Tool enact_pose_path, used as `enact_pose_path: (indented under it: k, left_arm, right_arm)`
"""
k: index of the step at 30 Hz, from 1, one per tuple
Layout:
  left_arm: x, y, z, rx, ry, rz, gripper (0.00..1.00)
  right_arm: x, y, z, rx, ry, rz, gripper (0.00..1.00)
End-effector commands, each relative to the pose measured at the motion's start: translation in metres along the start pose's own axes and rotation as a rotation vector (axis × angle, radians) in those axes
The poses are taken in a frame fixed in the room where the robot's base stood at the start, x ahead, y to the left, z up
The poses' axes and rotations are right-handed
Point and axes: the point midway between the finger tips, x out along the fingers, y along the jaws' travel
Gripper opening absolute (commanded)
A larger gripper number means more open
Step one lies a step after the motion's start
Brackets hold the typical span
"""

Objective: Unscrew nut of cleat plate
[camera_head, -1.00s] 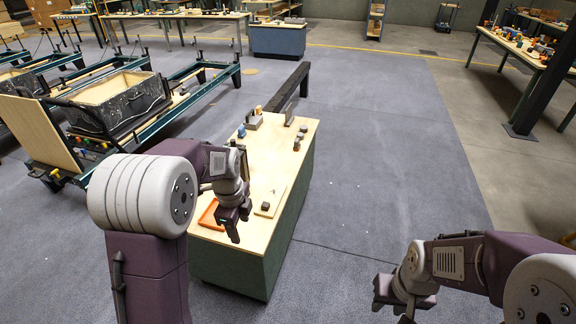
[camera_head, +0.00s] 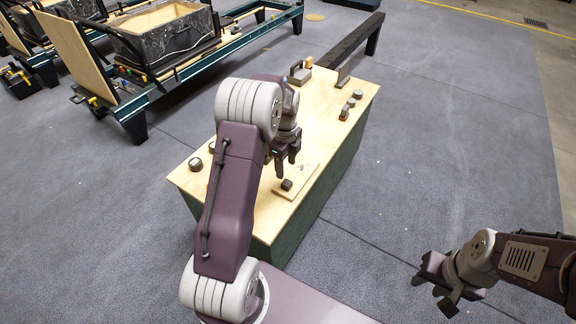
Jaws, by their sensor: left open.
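The cleat plate, a small pale board (camera_head: 303,179), lies on the wooden bench top near its front right edge. A dark nut-like block (camera_head: 287,184) sits on it. My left gripper (camera_head: 281,170) is open and points down over the plate, just behind and above the dark block. I cannot tell whether it touches anything. My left arm hides the bench to the left of the plate. My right gripper (camera_head: 436,288) is off the bench at lower right, over the floor, with its fingers apart and nothing between them.
The bench (camera_head: 325,105) holds several small dark blocks (camera_head: 345,111) along its right edge and a grey block (camera_head: 299,75) at the back. A small round dark piece (camera_head: 195,164) lies at the left edge. A dark beam (camera_head: 345,42) extends behind. Floor right is clear.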

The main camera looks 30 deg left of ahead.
Motion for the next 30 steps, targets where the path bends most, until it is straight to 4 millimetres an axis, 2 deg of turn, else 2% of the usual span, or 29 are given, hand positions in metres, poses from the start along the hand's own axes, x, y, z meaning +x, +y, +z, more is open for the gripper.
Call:
enact_pose_path:
  k: [4,12,15,20,27,30]
  left_arm:
    - [0.012,0.000,0.000,0.000,0.001,0.002,0.55]
    - [0.066,0.001,-0.001,0.000,0.001,0.003,0.55]
    - [0.080,0.001,-0.001,0.000,0.001,0.002,0.55]
    - [0.090,0.000,-0.001,0.001,0.000,0.000,0.55]
    - [0.090,0.000,-0.001,0.001,0.000,-0.001,0.55]
    - [0.090,0.000,-0.001,0.001,0.000,-0.001,0.27]
  right_arm:
    - [0.004,0.000,0.000,0.000,0.001,0.000,0.36]
    - [0.017,0.000,0.002,0.000,0.000,0.000,0.36]
    - [0.020,0.000,0.002,0.000,0.000,0.000,0.36]
    - [0.021,0.000,0.002,0.000,0.000,0.000,0.36]
    - [0.021,0.000,0.002,0.000,0.000,0.000,0.36]
    - [0.021,0.000,0.002,0.000,0.000,0.000,0.36]
